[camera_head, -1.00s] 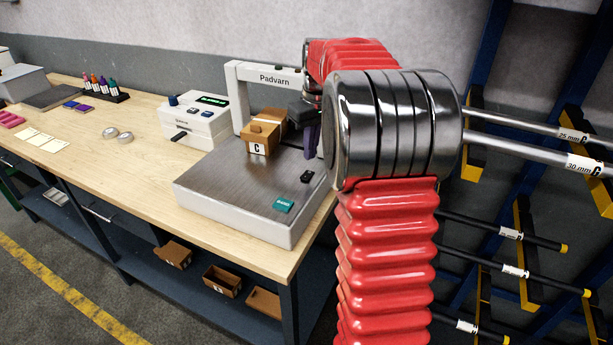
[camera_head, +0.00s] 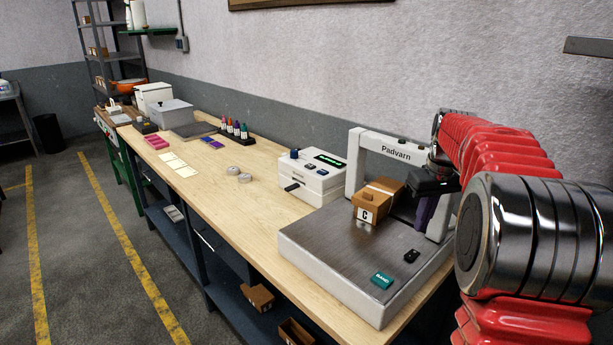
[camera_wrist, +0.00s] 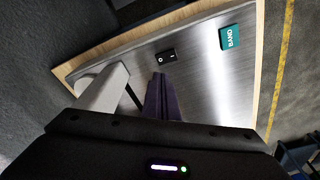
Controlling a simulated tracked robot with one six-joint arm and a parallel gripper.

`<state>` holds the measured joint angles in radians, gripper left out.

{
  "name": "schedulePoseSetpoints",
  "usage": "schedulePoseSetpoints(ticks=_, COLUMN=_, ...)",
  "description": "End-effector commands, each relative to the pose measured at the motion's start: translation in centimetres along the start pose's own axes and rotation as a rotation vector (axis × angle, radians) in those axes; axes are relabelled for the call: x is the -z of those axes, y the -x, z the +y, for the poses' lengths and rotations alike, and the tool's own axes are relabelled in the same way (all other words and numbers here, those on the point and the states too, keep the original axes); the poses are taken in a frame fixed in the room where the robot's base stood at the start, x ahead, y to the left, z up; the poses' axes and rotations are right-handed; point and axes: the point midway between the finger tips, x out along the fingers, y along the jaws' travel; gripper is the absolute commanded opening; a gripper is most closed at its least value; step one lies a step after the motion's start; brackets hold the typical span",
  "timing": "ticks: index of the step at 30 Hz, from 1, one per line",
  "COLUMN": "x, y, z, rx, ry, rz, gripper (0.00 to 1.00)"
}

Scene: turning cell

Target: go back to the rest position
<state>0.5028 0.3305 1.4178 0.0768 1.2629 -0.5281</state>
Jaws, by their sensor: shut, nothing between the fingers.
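My gripper (camera_head: 422,222) hangs over the metal plate of the white Padvarn machine (camera_head: 330,262), just right of the cardboard box marked C (camera_head: 376,203). Its purple fingers are shut with nothing between them; they also show in the wrist view (camera_wrist: 160,98). From the head view I cannot tell whether the gripper touches the box. My red, bellows-covered arm fills the right side of the head view and hides part of the machine's right side.
The white Padvarn arch (camera_head: 355,165) stands close behind the gripper. A teal BAND block (camera_head: 382,281) and a black switch (camera_head: 411,256) sit on the plate. A white device with a green display (camera_head: 312,178) stands to the left. The wooden bench (camera_head: 205,190) has clear stretches.

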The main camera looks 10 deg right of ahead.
Motion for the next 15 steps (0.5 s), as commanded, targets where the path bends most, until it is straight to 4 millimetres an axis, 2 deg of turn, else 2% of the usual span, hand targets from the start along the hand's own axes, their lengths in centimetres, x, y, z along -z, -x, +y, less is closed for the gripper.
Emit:
schedulePoseSetpoints(ticks=7, x=0.2, y=-0.5, z=0.3, rx=-0.011, ry=-0.072, rz=0.014, gripper=0.00)
schedulePoseSetpoints(ticks=10, x=-0.8, y=-2.3, z=0.1, rx=-0.008, ry=-0.123, rz=-0.005, gripper=0.00)
schedulePoseSetpoints(ticks=15, x=-2.9, y=-3.4, z=-1.3, rx=-0.013, ry=-0.193, rz=-0.014, gripper=0.00)
